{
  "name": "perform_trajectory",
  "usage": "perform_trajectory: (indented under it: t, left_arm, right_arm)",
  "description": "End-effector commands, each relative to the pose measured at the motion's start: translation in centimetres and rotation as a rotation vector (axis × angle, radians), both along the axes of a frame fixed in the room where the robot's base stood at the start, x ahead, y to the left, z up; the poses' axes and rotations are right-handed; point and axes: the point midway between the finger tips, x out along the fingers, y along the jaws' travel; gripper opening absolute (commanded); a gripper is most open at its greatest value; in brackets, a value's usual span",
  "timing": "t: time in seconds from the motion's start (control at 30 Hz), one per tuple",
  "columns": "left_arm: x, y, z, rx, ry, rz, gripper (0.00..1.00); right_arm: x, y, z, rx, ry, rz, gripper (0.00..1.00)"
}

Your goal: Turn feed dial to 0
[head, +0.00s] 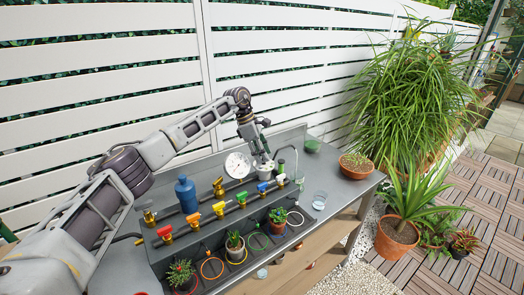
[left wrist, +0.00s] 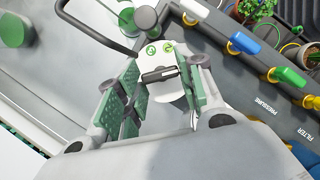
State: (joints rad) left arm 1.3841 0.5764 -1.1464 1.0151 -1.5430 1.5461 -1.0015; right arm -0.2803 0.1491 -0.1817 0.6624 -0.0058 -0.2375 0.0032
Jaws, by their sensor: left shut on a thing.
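The feed unit, a white body with green marks (left wrist: 164,50), shows between my fingers in the left wrist view. It also shows as a small white unit (head: 266,170) at the back of the bench in the head view. A dark bar-shaped knob (left wrist: 158,74), seemingly the feed dial, lies on its face. My left gripper (left wrist: 160,92) is shut on this knob, its green-padded fingers on either side. In the head view my left gripper (head: 263,156) reaches down onto the white unit. The dial's setting cannot be read. My right gripper is not in view.
A blue bottle (head: 187,196) stands left and a round white gauge (head: 237,165) behind. A curved tap (head: 292,152) rises close on the right.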

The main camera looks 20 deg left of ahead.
Motion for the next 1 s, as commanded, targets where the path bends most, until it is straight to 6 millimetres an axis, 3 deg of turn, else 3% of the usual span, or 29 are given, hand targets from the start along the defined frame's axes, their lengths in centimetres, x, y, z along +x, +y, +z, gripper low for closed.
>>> perform_trajectory:
  t: [0.17,0.5,1.0]
  left_arm:
    - [0.2,0.0,0.3,0.0,-0.001,-0.106,0.14]
    - [0.3,0.0,0.2,0.0,-0.001,-0.265,0.14]
    - [0.3,0.1,0.1,0.001,-0.002,-0.319,0.14]
  right_arm:
    - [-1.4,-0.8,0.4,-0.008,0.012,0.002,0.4]
    - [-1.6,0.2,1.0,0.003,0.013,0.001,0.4]
    - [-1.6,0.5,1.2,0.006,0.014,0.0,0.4]
